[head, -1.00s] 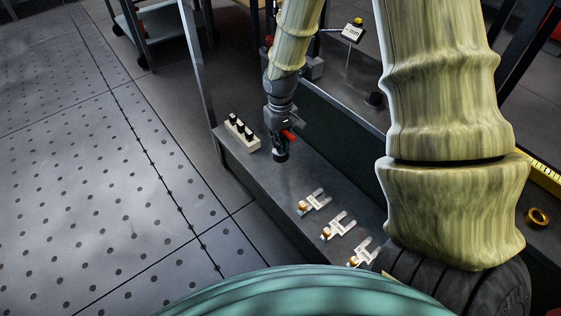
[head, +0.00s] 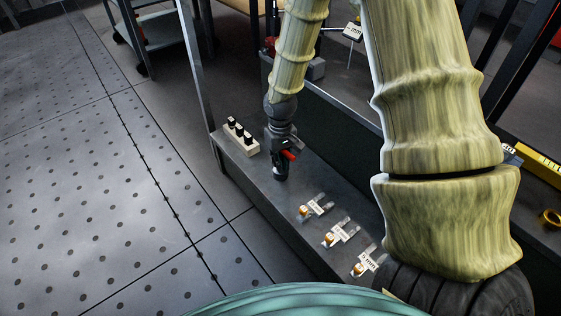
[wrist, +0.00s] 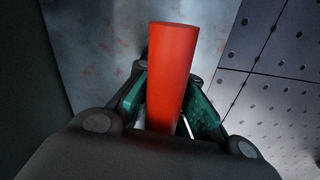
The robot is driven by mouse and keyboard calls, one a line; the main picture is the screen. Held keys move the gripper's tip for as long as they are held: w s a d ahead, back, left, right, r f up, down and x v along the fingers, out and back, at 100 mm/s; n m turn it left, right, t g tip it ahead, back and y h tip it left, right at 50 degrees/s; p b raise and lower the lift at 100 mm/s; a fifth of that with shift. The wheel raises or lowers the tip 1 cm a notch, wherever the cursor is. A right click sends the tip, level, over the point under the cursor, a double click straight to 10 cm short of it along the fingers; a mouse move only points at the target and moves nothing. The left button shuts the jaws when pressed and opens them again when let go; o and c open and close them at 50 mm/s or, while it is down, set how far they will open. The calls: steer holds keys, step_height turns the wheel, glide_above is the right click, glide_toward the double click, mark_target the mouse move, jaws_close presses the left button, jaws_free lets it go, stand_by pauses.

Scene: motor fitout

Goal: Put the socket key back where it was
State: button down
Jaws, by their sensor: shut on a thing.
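My gripper (head: 281,160) is shut on the socket key, whose red handle (head: 289,154) sticks out sideways in the head view. In the wrist view, the red handle (wrist: 173,75) stands between the green-padded fingers (wrist: 203,110). The key's lower end is hidden by the fingers in the wrist view. In the head view, my gripper is low over the dark bench (head: 262,195), to the right of a pale block (head: 240,142) with black pieces in it. I cannot tell whether the key touches the bench.
A grey post (head: 197,70) stands behind the pale block. The perforated floor (head: 90,190) is clear.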

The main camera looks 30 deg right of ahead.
steer(key=c, duration=1.5)
jaws_free()
steer(key=shift+f, duration=0.1)
steer(key=shift+c, duration=0.2)
step_height(320, 180, up, 12)
steer(key=p, duration=0.7)
